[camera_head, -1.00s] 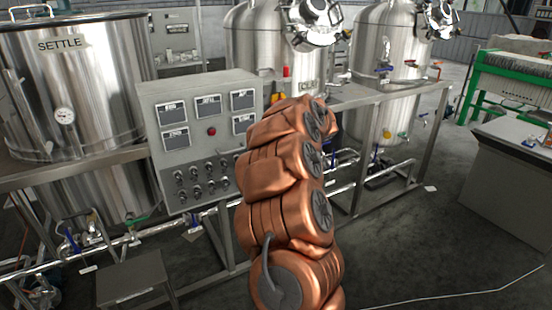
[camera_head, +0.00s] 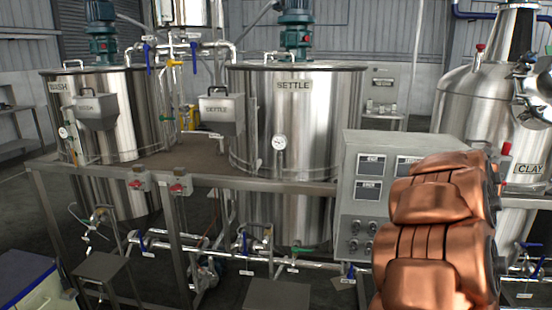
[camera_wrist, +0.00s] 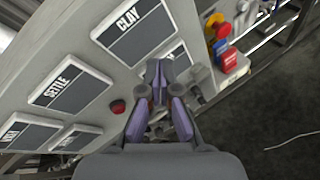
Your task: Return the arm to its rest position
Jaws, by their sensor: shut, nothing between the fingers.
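My copper-coloured arm (camera_head: 435,240) fills the lower right of the head view and covers part of the control panel. My gripper (camera_wrist: 157,75) shows in the wrist view, its fingertips together with nothing between them. It does not show in the head view. In the wrist view it lies in front of the grey control panel (camera_wrist: 88,62), with labelled displays and a red button (camera_wrist: 118,106) to its left. I cannot tell whether the fingertips touch the panel.
The SETTLE tank (camera_head: 310,120) and the WASH tank (camera_head: 135,140) stand on a metal frame. The CLAY vessel (camera_head: 470,110) is at the right. Coloured handles (camera_wrist: 225,50) are right of my gripper. A low metal stand (camera_head: 277,296) is in front. Open floor shows at the wrist view's right.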

